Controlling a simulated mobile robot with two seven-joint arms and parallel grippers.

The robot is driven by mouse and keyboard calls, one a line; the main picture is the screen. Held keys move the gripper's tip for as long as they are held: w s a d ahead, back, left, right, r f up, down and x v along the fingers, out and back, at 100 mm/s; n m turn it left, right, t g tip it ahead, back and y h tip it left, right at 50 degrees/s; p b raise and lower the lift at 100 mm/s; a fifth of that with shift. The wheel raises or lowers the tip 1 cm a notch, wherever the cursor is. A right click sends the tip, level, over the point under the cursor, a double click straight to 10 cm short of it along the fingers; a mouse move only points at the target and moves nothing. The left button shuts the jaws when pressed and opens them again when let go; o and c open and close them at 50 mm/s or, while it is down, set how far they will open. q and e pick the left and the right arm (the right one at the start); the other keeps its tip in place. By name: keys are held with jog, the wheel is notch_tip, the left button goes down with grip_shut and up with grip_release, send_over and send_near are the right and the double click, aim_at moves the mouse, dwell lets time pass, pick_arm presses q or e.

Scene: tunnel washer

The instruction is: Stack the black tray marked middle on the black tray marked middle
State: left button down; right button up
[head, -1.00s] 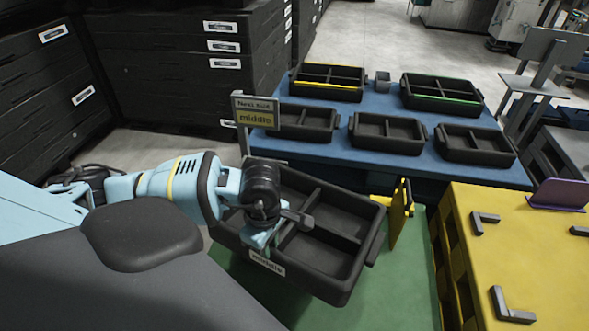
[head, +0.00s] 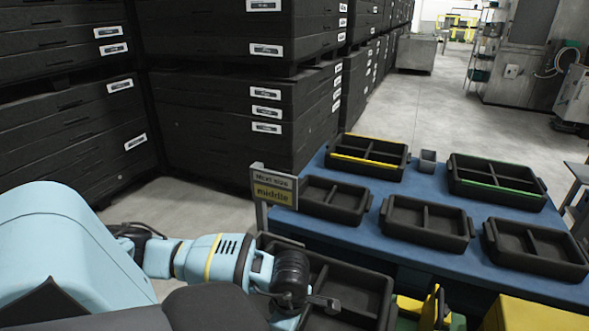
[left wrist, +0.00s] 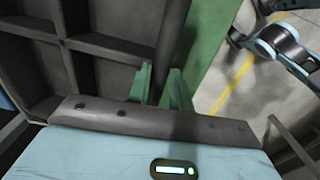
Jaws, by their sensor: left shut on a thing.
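The black divided tray (head: 352,281) is at the bottom of the head view, cut off by the lower edge. My left gripper (head: 322,303) is shut on its near wall. In the left wrist view the held tray (left wrist: 108,48) fills the upper left, and my left gripper (left wrist: 160,86) has its fingers at the tray's edge. The tray's label is out of sight now. No second tray with a readable middle mark shows. My right gripper is not in view.
Tall black crate stacks (head: 240,110) stand left and behind. A yellow surface (head: 535,315) is at lower right.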

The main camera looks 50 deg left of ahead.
pick_arm(q)
jog(key=shift+w+f+b, duration=0.1)
jog(key=shift+f+b, duration=1.7)
jog(key=shift+f, duration=1)
jog(key=shift+f+b, duration=1.1)
jog(key=shift+f, duration=0.35)
jog(key=c, duration=1.2)
grip_release()
jog(key=shift+r, duration=0.1)
notch_tip(320, 180, up, 8)
jog(key=shift+f+p, duration=0.15)
jog(key=shift+p, duration=0.2)
